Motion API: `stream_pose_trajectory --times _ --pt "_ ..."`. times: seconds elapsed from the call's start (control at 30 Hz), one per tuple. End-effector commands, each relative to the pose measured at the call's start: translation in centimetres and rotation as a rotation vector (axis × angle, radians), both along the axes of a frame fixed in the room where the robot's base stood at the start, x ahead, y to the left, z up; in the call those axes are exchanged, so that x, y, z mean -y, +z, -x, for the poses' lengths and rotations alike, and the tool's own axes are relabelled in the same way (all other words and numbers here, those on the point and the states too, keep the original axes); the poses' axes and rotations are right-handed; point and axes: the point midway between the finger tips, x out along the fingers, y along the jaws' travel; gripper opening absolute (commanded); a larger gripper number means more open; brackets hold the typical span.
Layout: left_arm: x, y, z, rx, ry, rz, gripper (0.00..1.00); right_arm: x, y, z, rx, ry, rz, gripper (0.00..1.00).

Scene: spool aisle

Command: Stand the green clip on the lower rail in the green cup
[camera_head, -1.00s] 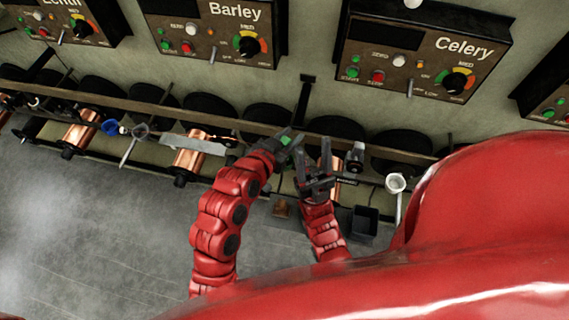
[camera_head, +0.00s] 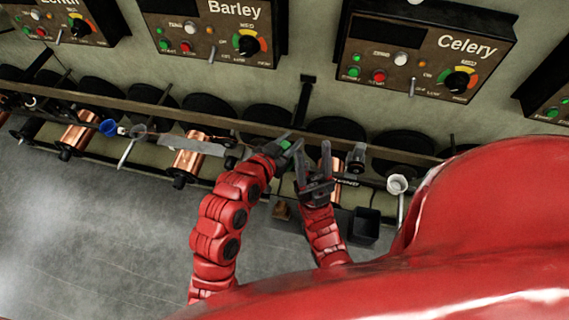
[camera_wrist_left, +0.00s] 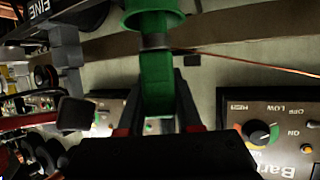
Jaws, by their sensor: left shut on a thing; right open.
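My left gripper (camera_head: 288,146) is shut on a green piece, which I take to be the green clip (camera_head: 284,144); in the left wrist view the clip (camera_wrist_left: 157,88) stands lengthwise between the fingers. At its far end is a grey band, then a flared green ring (camera_wrist_left: 153,20); I cannot tell whether this ring is the green cup or part of the held piece. My right gripper (camera_head: 313,168) is open and empty, just right of the left one, fingers upward. The lower rail (camera_head: 365,182) runs behind the grippers and is partly hidden.
Copper spools (camera_head: 187,160) and black discs line the rails on the left. A blue cup (camera_head: 108,127) and a white cup (camera_head: 397,184) stand at the rail. A dark open box (camera_head: 366,225) lies below. Control panels (camera_head: 425,55) hang on the wall above. The grey floor at left is clear.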

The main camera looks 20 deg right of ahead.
Motion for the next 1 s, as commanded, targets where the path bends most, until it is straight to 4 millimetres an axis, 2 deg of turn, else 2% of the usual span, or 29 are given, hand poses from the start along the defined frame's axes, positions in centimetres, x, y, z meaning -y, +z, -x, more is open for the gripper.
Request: stream_pose_trajectory --times 0.47,0.5,0.67,1.0 --pt "0.0 -0.51 0.0 0.001 0.0 0.001 0.0 0.0 -0.48 0.0 0.0 0.0 0.0 0.5" --pt "0.0 -0.51 0.0 0.001 0.0 0.001 0.39 0.0 -0.48 0.0 0.0 0.0 0.0 0.5" --pt "0.0 -0.53 0.0 0.0 0.0 0.0 0.67 0.0 -0.48 0.0 0.0 0.0 0.0 0.5" --pt "-0.16 -0.48 0.08 0.0 0.001 0.0 0.68 0.0 -0.5 -0.01 0.0 0.0 0.0 0.5"
